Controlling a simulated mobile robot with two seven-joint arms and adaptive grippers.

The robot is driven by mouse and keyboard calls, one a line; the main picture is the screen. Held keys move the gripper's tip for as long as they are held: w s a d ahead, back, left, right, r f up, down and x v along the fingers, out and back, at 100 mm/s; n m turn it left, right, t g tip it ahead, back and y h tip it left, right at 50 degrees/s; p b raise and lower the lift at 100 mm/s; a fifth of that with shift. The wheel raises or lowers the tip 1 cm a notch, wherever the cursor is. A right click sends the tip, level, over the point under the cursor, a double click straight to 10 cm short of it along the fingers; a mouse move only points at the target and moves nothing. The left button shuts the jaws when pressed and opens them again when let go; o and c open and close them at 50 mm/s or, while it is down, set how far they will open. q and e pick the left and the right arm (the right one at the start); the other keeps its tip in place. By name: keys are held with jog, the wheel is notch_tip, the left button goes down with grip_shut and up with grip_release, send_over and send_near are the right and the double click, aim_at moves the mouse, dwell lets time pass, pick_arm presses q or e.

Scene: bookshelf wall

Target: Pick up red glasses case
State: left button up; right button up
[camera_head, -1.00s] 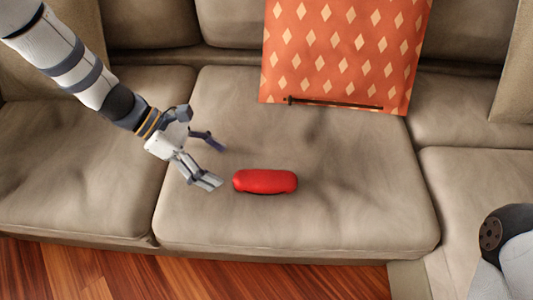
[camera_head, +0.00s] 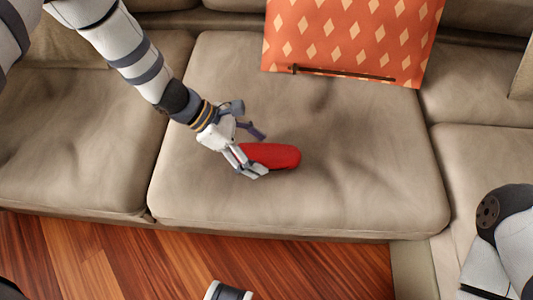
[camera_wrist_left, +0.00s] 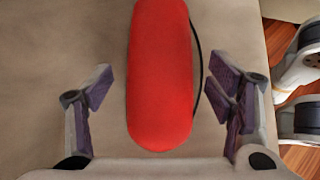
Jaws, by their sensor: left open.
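The red glasses case (camera_head: 275,156) lies on the middle sofa cushion in the head view. My left gripper (camera_head: 262,152) is at the case's left end, and one finger hides part of that end. In the left wrist view the case (camera_wrist_left: 161,75) runs lengthwise between the fingers of my open left gripper (camera_wrist_left: 158,88). A gap shows on each side of the case, wider on the left than on the right.
The beige sofa cushion (camera_head: 330,200) is mostly bare around the case. A dark thin bar (camera_head: 345,73) lies along the pillow's lower edge. Wooden floor (camera_head: 180,260) lies in front of the sofa.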

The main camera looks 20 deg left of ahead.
pick_arm(q)
jog(key=c, duration=1.3)
